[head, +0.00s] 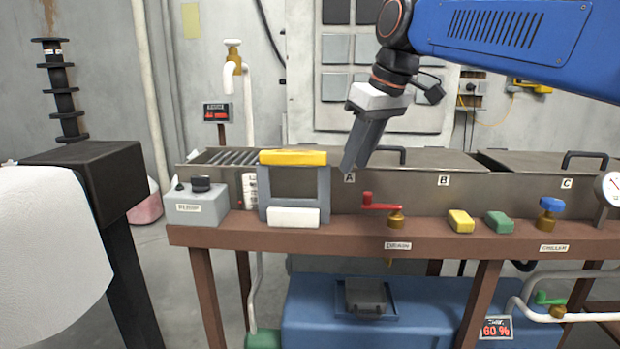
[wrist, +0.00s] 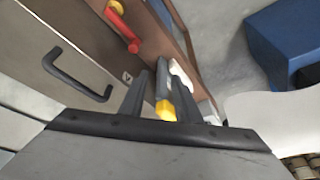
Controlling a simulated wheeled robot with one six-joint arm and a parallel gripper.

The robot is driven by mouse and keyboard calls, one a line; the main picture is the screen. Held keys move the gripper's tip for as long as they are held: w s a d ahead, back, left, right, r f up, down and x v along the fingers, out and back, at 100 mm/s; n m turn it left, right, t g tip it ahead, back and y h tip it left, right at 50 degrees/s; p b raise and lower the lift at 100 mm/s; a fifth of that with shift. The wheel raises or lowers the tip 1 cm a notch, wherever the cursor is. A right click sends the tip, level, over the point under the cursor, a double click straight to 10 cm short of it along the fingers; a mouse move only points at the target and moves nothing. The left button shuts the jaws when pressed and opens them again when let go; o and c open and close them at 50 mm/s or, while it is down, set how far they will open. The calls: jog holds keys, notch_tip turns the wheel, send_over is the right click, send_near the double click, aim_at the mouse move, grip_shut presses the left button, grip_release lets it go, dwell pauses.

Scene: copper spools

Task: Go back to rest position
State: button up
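My gripper (head: 353,166) hangs from the blue arm in the upper middle of the head view, its dark fingers pointing down and a little left. It is in front of the tank lid marked A, just right of a grey frame (head: 323,190) with a yellow top bar, and looks apart from it. In the wrist view, the two fingers of my gripper (wrist: 163,82) are spread with a gap between them. The frame's yellow bar (wrist: 165,110) shows beyond that gap. I see nothing held.
A brown bench (head: 350,235) carries a red drain lever (head: 380,204), a yellow block (head: 461,221), a green block (head: 499,222), a blue-handled valve (head: 550,210) and a grey switch box (head: 196,206). Lidded tanks (head: 440,165) line its back.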

jog(key=s+d+f+m+h, duration=0.1)
jog(key=s+d+f+m, duration=0.1)
jog(key=s+d+f, duration=0.4)
jog(key=s+d+f+m+t+h, duration=0.1)
jog(key=s+d+f+m, duration=0.2)
jog(key=s+d+f, duration=0.4)
jog(key=s+d+f+m+h, duration=0.1)
jog(key=s+d+f+m, duration=0.2)
jog(key=f, duration=1.4)
jog(key=s+d, duration=0.3)
jog(key=s, duration=0.4)
jog(key=shift+d+t, duration=0.25)
jog(key=shift+t, duration=0.15)
